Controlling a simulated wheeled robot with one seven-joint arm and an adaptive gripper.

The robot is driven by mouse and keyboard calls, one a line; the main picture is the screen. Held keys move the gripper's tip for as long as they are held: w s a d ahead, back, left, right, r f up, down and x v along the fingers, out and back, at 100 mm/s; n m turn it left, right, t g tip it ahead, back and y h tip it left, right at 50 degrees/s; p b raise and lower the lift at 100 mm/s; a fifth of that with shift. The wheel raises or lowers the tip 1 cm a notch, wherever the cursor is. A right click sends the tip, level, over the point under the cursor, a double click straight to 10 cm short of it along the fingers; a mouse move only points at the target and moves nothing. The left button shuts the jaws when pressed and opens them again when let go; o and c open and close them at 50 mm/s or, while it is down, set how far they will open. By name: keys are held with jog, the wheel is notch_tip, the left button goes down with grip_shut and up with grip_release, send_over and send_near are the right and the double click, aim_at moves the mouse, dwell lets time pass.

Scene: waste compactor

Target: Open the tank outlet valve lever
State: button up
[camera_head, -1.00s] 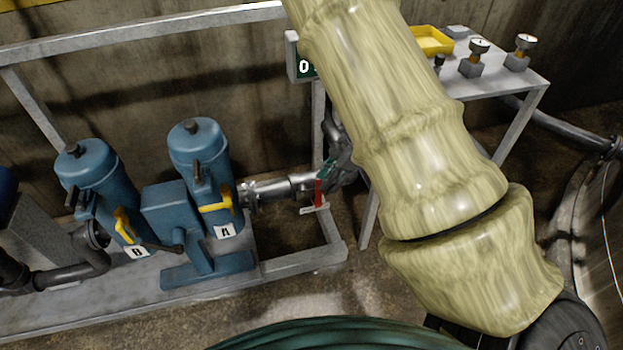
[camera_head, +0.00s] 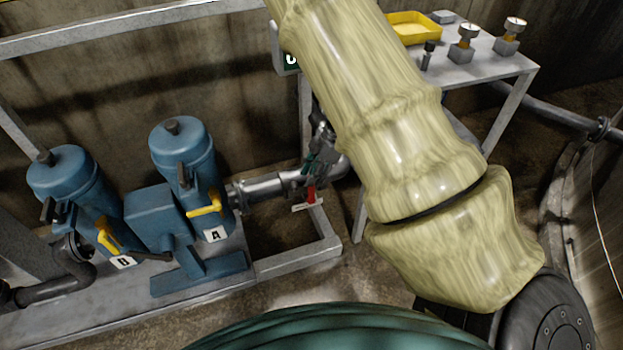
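A red lever (camera_head: 311,194) sits on the metal pipe right of blue filter A, with a white tag at its lower end. It appears to be the outlet valve lever, but its label cannot be read. My gripper (camera_head: 312,163), silver and dark with teal parts, shows just above the red lever, partly hidden behind my sleeved arm. Its fingertips are close to the lever or overlap it in the picture. Contact and finger opening are too small to tell.
Blue filters A (camera_head: 182,150) and B (camera_head: 68,182) stand left on a grey skid, with yellow levers (camera_head: 205,207). A grey frame rail (camera_head: 140,28) runs above. A table with gauges (camera_head: 465,42) and a yellow tray (camera_head: 412,25) stands behind right.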

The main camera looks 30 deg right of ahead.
jog(key=shift+x, duration=1)
grip_shut()
jog(key=shift+s, duration=0.1)
